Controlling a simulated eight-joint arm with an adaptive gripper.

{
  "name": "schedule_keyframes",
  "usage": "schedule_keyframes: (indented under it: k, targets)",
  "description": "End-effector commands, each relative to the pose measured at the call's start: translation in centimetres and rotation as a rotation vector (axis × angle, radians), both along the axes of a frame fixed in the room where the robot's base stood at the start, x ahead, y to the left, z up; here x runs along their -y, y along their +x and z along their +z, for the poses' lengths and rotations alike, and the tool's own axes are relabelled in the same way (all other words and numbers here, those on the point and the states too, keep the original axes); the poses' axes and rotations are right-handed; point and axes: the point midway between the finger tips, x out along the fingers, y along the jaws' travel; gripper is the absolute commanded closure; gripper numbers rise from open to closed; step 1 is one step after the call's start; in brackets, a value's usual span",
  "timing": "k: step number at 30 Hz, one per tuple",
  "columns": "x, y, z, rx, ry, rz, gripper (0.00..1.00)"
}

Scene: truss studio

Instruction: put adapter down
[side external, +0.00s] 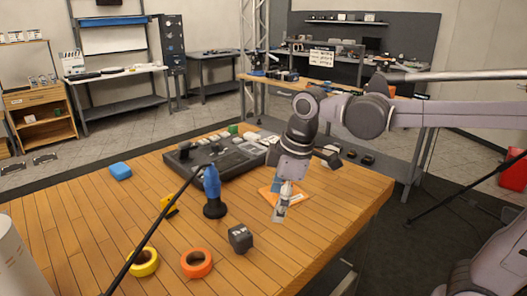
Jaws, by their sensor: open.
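My gripper (281,214) points down above the wooden table, in front of an orange flat item (299,194). Its fingertips are small and pale here, and I see nothing clearly held between them. A small dark grey block (240,238) with light marks on its top sits on the table, left of and nearer than my gripper. It may be the adapter, but I cannot tell for sure. The gap between gripper and table is hard to judge from this view.
On the wooden table (105,220) are a blue-topped upright tool (212,188), yellow tape (144,262), orange tape (196,263), a blue block (120,171) and a dark equipment case (225,157). A thin dark pole crosses the left foreground. The table's front right is clear.

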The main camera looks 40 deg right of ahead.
Motion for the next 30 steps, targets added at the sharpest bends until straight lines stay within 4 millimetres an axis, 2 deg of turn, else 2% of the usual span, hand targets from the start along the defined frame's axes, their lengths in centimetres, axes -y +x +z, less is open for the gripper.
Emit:
schedule_keyframes:
  k: [1,6,13,18,30]
  targets:
    - [1.0,-1.1,-0.5,0.036,0.025,-0.085,0.29]
    - [3.5,-4.0,-2.4,0.156,0.123,-0.366,0.29]
    - [5.7,-6.8,-5.1,0.283,0.254,-0.649,0.29]
    - [6.2,-7.5,-6.0,0.321,0.301,-0.736,0.32]
    - [6.3,-7.5,-6.1,0.325,0.307,-0.746,0.32]
